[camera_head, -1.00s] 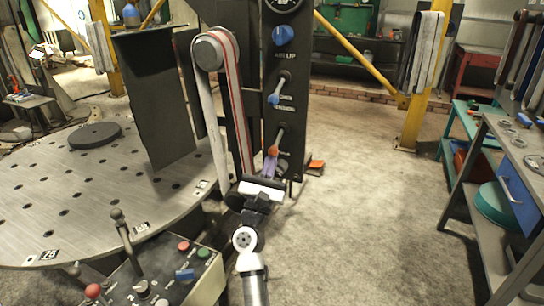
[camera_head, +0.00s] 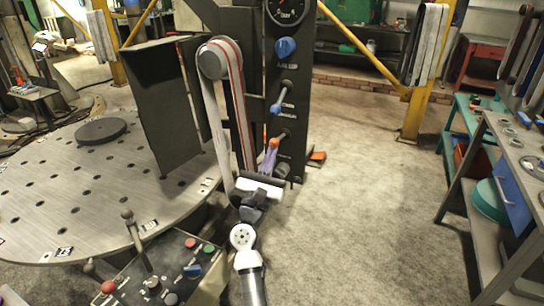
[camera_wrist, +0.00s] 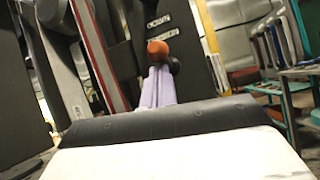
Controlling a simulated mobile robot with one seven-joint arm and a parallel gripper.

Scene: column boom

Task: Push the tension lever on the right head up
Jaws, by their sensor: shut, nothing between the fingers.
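The tall dark control panel (camera_head: 288,60) of the right head carries two levers. The lower lever has an orange knob (camera_head: 273,144) and points out from the panel, its knob slightly below its pivot. The upper lever has a blue knob (camera_head: 275,109) and hangs down-left. The labels are too small to read surely in the head view. My gripper (camera_head: 268,158) is shut and empty, its purple fingers pointing up just under the orange knob. The wrist view shows the orange knob (camera_wrist: 158,47) at the fingertips (camera_wrist: 158,72), apparently touching. The lower lever's shaft is largely hidden there.
A red-striped belt (camera_head: 236,105) on a grey roller runs close left of the panel and my gripper. The round perforated table (camera_head: 105,185) and a control box (camera_head: 175,265) with buttons lie left. Open floor (camera_head: 350,200) is right, before a workbench (camera_head: 510,150).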

